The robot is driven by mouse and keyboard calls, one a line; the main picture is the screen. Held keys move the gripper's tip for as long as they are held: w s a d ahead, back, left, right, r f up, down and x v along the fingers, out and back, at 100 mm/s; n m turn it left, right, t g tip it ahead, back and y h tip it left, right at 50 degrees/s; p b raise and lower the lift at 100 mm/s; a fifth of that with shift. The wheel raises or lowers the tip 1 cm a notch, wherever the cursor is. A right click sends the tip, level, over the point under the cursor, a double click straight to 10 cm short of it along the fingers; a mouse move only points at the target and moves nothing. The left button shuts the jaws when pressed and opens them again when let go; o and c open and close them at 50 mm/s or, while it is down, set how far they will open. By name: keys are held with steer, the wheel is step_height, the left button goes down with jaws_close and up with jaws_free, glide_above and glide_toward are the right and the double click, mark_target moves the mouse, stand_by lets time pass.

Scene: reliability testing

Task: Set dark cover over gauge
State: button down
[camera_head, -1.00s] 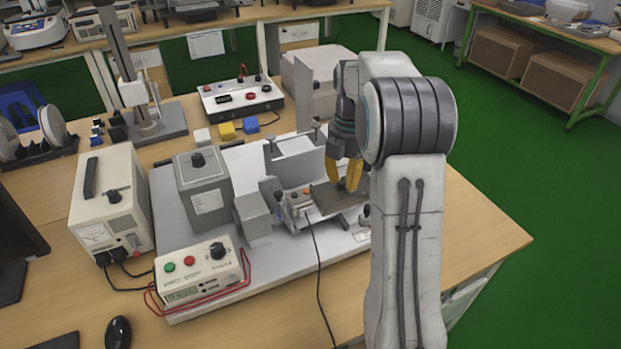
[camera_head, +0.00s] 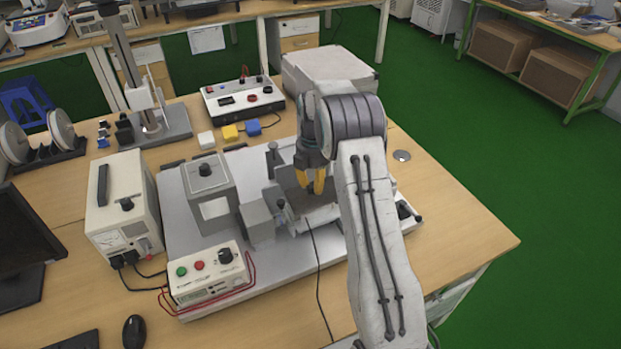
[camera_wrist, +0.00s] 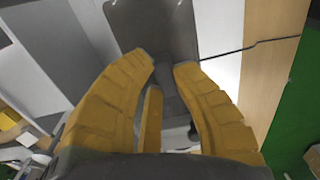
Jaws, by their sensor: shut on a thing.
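The dark cover (camera_head: 296,197) is a flat brownish-grey plate above the right part of the light grey test board. My gripper (camera_head: 314,184) is over it, yellow fingers pointing down. In the wrist view, the fingers (camera_wrist: 167,67) are closed around a dark upright handle on the cover (camera_wrist: 150,30). The plate extends beyond the fingertips there. I cannot make out the gauge; the cover and my arm hide that part of the board. Whether the cover touches anything beneath it cannot be told.
The grey box (camera_head: 206,184) and a smaller grey block (camera_head: 258,224) stand left of the cover. The control box (camera_head: 207,276) with red leads is in front. A black cable (camera_head: 318,270) runs toward the front. Bare table (camera_head: 448,225) lies to the right.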

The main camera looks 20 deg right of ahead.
steer(key=shift+w+a+f+p, duration=0.2)
steer(key=shift+w+f+p, duration=0.45)
steer(key=shift+p, duration=0.35)
steer(key=shift+f+b, duration=0.6)
steer(key=shift+f, duration=0.05)
steer(key=c, duration=1.1)
jaws_free()
steer(key=shift+r, duration=0.1)
steer(key=shift+c, duration=0.2)
